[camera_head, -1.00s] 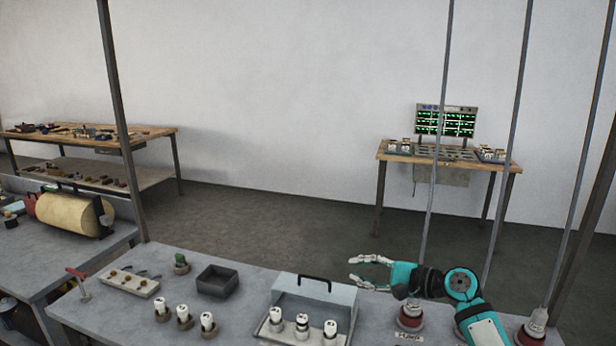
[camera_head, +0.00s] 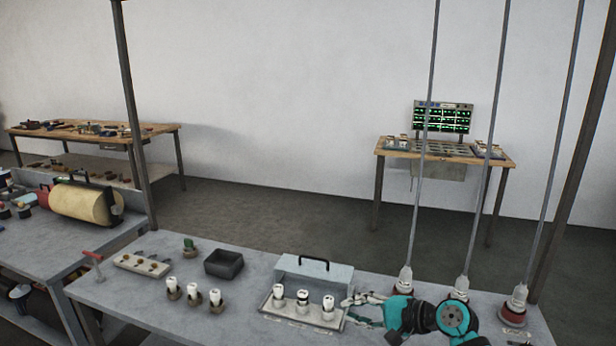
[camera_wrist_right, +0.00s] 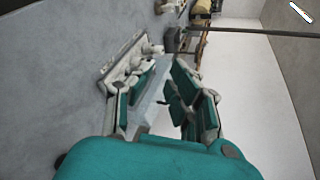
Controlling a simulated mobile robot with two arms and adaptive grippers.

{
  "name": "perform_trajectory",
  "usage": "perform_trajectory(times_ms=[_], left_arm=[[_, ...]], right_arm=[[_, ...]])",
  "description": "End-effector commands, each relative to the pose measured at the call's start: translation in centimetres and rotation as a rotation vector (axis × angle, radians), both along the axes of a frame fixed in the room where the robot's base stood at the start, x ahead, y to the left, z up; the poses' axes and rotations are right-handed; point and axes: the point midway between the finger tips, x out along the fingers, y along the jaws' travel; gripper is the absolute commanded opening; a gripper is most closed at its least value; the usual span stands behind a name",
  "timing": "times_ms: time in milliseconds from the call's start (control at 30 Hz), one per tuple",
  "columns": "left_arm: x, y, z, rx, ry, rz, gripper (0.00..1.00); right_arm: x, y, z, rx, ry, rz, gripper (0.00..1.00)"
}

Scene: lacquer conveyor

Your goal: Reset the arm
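My right arm (camera_head: 430,318) in teal and black reaches over the front table's right part. My right gripper (camera_head: 358,311) points left, beside the right end of the light-blue box with a black handle (camera_head: 318,272). Its fingers are apart and nothing is held between them. In the right wrist view the open gripper (camera_wrist_right: 164,80) has the pale box (camera_wrist_right: 153,98) beyond its fingers; whether they touch it I cannot tell. My left gripper is not in view.
A white tray (camera_head: 275,309) with three white bulb-like parts lies before the box. Three more (camera_head: 194,291) stand in holders to its left. A dark open bin (camera_head: 223,263) stands behind those. Red-based posts with poles (camera_head: 405,280) rise close behind my right arm.

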Motion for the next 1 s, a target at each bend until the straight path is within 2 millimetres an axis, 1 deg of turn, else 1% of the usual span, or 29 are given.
perform_trajectory(times_ms=[33, 167, 267, 300, 367, 400, 467, 500, 600, 700, 800, 1000], left_arm=[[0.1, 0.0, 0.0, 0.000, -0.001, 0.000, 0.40], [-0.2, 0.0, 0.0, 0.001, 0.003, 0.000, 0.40], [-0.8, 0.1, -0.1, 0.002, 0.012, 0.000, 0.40], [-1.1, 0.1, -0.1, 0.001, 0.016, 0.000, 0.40], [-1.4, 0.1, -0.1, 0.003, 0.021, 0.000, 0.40], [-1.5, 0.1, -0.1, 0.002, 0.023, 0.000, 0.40], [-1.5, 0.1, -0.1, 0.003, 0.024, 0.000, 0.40], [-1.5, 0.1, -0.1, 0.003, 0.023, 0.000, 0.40], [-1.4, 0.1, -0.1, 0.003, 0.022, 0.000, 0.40], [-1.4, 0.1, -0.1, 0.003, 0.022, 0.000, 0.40], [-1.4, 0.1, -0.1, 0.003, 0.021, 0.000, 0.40], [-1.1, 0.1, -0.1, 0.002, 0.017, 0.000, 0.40]], right_arm=[[-1.2, 0.3, -1.4, -0.040, -0.010, 0.019, 0.19], [-4.5, 0.8, -4.9, -0.180, -0.056, 0.079, 0.19], [-8.1, 0.9, -8.2, -0.320, -0.100, 0.146, 0.19], [-9.9, 0.8, -9.6, -0.389, -0.119, 0.178, 0.19], [-13.2, 0.5, -11.8, -0.506, -0.152, 0.239, 0.19], [-15.6, 0.2, -13.2, -0.590, -0.175, 0.282, 0.19], [-19.1, -0.6, -14.8, -0.715, -0.204, 0.348, 0.19], [-21.1, -1.3, -15.6, -0.790, -0.218, 0.388, 0.19], [-25.2, -2.8, -16.6, -0.936, -0.237, 0.471, 0.19], [-28.3, -4.3, -16.9, -1.046, -0.242, 0.536, 0.19], [-30.9, -5.6, -16.9, -1.132, -0.239, 0.591, 0.19], [-35.2, -7.9, -16.3, -1.266, -0.218, 0.683, 0.19]])
